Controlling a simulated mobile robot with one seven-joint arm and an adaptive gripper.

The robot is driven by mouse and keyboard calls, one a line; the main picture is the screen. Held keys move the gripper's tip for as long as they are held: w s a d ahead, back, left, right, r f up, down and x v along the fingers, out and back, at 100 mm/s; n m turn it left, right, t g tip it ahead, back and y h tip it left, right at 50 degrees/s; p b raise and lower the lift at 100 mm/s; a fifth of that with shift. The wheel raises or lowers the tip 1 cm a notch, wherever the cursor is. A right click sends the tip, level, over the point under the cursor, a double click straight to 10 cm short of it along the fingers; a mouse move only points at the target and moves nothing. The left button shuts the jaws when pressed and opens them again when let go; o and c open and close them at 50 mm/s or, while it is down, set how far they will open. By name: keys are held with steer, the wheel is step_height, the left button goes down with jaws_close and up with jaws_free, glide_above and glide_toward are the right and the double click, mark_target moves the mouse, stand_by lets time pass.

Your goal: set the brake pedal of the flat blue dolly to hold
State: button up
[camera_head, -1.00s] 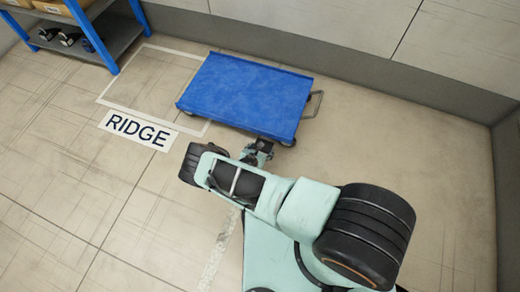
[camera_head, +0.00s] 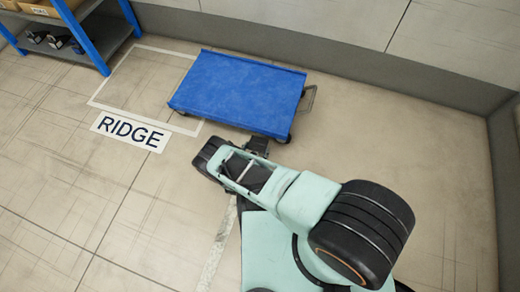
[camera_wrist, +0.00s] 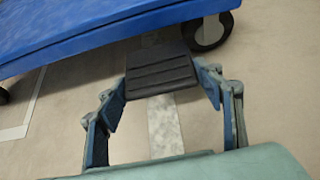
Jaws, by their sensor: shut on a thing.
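The flat blue dolly (camera_head: 238,92) stands on the floor, its deck level and empty. Its near edge also shows in the wrist view (camera_wrist: 100,30). The brake pedal (camera_wrist: 160,73), a black ribbed plate, sticks out from under that edge, close to a black caster wheel (camera_wrist: 209,32). My gripper (camera_wrist: 165,88) is shut on the pedal, with one finger at each side of it. In the head view my gripper (camera_head: 257,146) is at the dolly's near edge, mostly hidden by my wrist. I cannot tell the pedal's setting from these frames.
A white floor outline (camera_head: 112,80) with a RIDGE label (camera_head: 130,132) lies left of the dolly, partly under it. A blue-framed shelf (camera_head: 88,38) stands at the upper left. A wall runs behind; floor at right is clear.

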steer(key=shift+s+d, duration=0.2)
steer(key=shift+s, duration=0.05)
steer(key=o, duration=1.7)
steer(key=shift+w, duration=0.1)
steer(key=shift+a+r, duration=0.1)
steer(key=shift+v, duration=3.7)
